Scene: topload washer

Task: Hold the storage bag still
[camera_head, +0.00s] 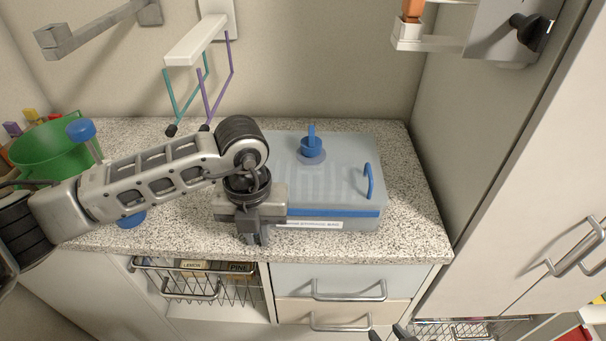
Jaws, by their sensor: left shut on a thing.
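The storage bag (340,185) is a pale, translucent, box-shaped bag lying flat on the speckled counter. It has a blue valve (311,146) on top, a blue strip along its front edge, a blue loop handle (369,182) at the right and a printed front label. My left gripper (252,238) points down at the bag's front left corner and is shut on its edge; the fingers and wrist hide that corner. My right gripper (388,335) shows only as two dark fingertips at the bottom edge, apart and empty, in front of the drawers.
A green bucket (52,152) and a blue-knobbed tool (82,130) stand at the counter's left. A wall rack (195,42) with teal and purple hangers hangs behind. Drawers (348,283) and a wire basket (190,285) are below; a tall cabinet (530,180) borders the right.

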